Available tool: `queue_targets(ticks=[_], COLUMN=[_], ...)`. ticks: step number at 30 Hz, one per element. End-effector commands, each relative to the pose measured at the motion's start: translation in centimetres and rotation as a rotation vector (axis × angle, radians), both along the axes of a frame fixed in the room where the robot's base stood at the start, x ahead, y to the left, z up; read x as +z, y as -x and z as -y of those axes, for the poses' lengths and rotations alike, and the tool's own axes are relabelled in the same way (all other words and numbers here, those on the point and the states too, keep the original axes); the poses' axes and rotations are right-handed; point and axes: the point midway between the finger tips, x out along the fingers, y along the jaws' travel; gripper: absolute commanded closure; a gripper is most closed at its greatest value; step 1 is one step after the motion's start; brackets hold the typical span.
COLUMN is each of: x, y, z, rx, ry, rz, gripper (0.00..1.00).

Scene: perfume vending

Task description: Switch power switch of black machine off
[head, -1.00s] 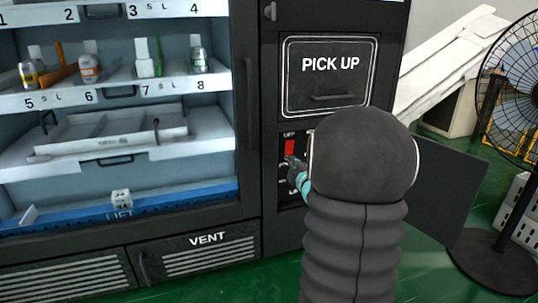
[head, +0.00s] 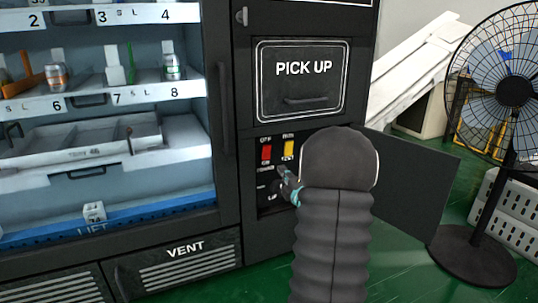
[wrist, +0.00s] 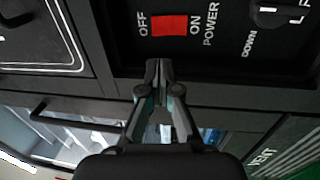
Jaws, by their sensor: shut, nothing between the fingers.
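The black machine (head: 222,130) has a recessed control panel below its pick-up door. The red power switch (head: 266,153) is in that panel and shows in the wrist view (wrist: 169,25), between the OFF and ON labels. Which side of the rocker is pressed in, I cannot tell. My gripper (head: 281,171) is shut and empty. In the head view its tips are just below and right of the red switch. In the wrist view its tips (wrist: 158,64) point at the panel, a little below the switch in the picture, with a visible gap.
A yellow switch (head: 289,147) sits right of the red one. A dark lift control (wrist: 275,12) is at the upper right of the wrist view. The open panel door (head: 415,180) stands right of my arm. A fan (head: 513,91) stands farther right on the green floor.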

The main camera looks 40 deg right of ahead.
Motion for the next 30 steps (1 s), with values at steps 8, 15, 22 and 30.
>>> queue_targets(ticks=[8, 15, 22, 30], x=[0.8, 1.3, 1.6, 1.7], y=[-5.1, -9.0, -11.1, -11.5], z=[1.1, 2.1, 2.6, 2.7], rx=[0.003, 0.001, 0.0, 0.0], ry=[0.002, -0.001, 0.0, 0.0], rz=[0.001, 0.0, -0.001, 0.0], gripper=[1.0, 1.0, 1.0, 1.0])
